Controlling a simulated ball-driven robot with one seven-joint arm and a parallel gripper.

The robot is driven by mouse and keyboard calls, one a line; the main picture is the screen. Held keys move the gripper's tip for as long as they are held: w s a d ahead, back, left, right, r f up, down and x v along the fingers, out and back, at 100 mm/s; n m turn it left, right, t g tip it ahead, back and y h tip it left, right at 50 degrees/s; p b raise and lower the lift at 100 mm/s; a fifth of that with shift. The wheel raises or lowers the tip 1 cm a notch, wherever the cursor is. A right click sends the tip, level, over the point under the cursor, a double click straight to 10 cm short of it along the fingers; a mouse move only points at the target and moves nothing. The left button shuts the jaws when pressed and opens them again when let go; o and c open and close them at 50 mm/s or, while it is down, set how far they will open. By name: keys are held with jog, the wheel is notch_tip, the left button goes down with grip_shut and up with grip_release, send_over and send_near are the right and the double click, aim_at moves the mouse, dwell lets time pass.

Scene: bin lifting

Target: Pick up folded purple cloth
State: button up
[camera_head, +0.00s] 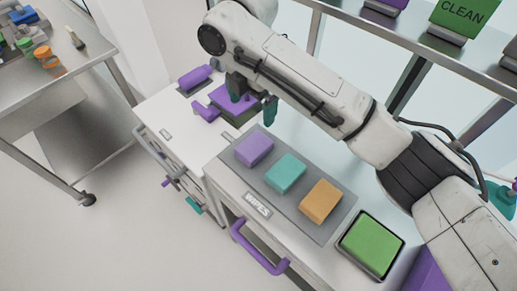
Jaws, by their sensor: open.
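The folded purple cloth (254,149) lies on a grey tray marked "WIPES" (224,160), at the tray's far left end. A teal cloth (286,173) and an orange cloth (320,201) lie beside it in a row. My gripper (253,101) is open, with its green fingertips pointing down. In the picture it appears above and beyond the purple cloth, apart from it. Nothing shows between the fingers except the background purple object.
A purple-topped object (232,98) stands on the white counter behind my gripper, partly hidden by it. A green block in a black-rimmed tray (371,244) is at lower right. A purple drawer handle (258,250) sticks out in front. A metal cart (75,65) stands at left; open floor lies between.

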jog(key=b, duration=0.4)
send_near(254, 145)
notch_tip(254, 145, down, 9)
jog(key=shift+r+p, duration=0.1)
jog(key=shift+p, duration=0.95)
jog(key=c, duration=1.1)
jog(key=shift+r, duration=0.5)
notch_tip(254, 145, up, 2)
jog(key=shift+s+r+b, duration=0.1)
jog(key=shift+r+b, duration=0.05)
jog(key=shift+b, duration=0.4)
jog(key=s+d+r, duration=0.3)
jog(key=s+r, duration=0.6)
jog(key=s, duration=0.4)
jog(key=shift+s+d+r, duration=0.2)
jog(key=shift+s+r, duration=0.05)
jog(key=shift+r, duration=0.1)
